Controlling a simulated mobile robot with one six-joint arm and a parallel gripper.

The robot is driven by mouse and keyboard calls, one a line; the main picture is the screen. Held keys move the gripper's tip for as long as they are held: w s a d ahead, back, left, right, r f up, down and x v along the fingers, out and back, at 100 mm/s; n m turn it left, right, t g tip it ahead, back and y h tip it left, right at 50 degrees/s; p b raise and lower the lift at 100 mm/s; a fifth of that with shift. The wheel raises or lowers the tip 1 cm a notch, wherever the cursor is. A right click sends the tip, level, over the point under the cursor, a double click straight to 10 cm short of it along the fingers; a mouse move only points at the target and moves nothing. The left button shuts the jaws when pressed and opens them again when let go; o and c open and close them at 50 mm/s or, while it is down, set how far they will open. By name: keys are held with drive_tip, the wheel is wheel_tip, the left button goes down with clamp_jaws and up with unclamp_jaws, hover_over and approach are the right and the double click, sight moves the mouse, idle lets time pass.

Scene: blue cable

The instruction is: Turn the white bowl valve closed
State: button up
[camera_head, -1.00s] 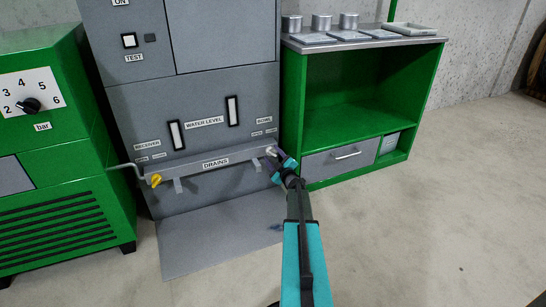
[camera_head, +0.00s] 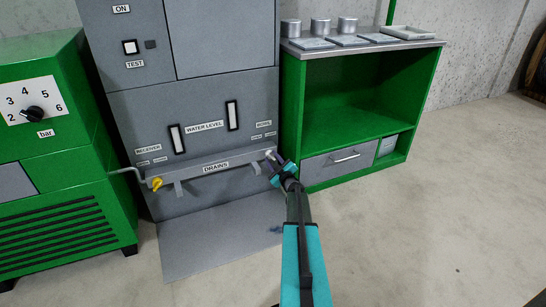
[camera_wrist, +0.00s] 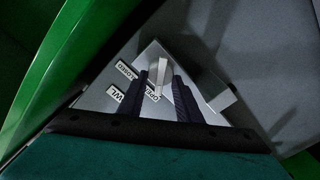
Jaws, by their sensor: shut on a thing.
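The white bowl valve (camera_head: 269,153) sits at the right end of the grey drains ledge, below the bowl label. In the wrist view its pale handle (camera_wrist: 162,74) stands nearly upright between the dark fingers. The CLOSED label (camera_wrist: 125,70) is left of the handle. The OPEN label (camera_wrist: 153,91) is just below it, partly hidden by a finger. My gripper (camera_head: 274,162) reaches the valve from the front right and is shut on it; the wrist view shows the fingers (camera_wrist: 162,84) on both sides of the handle.
A yellow receiver valve (camera_head: 156,184) is at the ledge's left end. The grey cabinet (camera_head: 205,95) stands behind the ledge, with a green machine (camera_head: 60,185) left and a green shelf (camera_head: 345,120) close on the right.

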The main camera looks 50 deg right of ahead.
drive_tip(key=shift+d+r+m+p, duration=0.15)
drive_tip(key=shift+m+p, duration=1)
drive_tip(key=shift+p, duration=1.05)
drive_tip(key=shift+d+r+m+p, duration=0.15)
drive_tip(key=shift+m+p, duration=1)
drive_tip(key=shift+p, duration=1.05)
drive_tip(key=m+p, duration=0.4)
drive_tip(key=p, duration=0.2)
drive_tip(key=shift+s, duration=0.1)
drive_tip(key=m+p, duration=0.5)
drive_tip(key=shift+d+p, duration=0.15)
drive_tip(key=shift+p, duration=0.25)
drive_tip(key=shift+s+f+m+p, duration=0.1)
drive_tip(key=shift+f+m+p, duration=0.15)
drive_tip(key=shift+m+p, duration=1.15)
drive_tip(key=o, duration=1)
drive_tip(key=shift+s, duration=0.1)
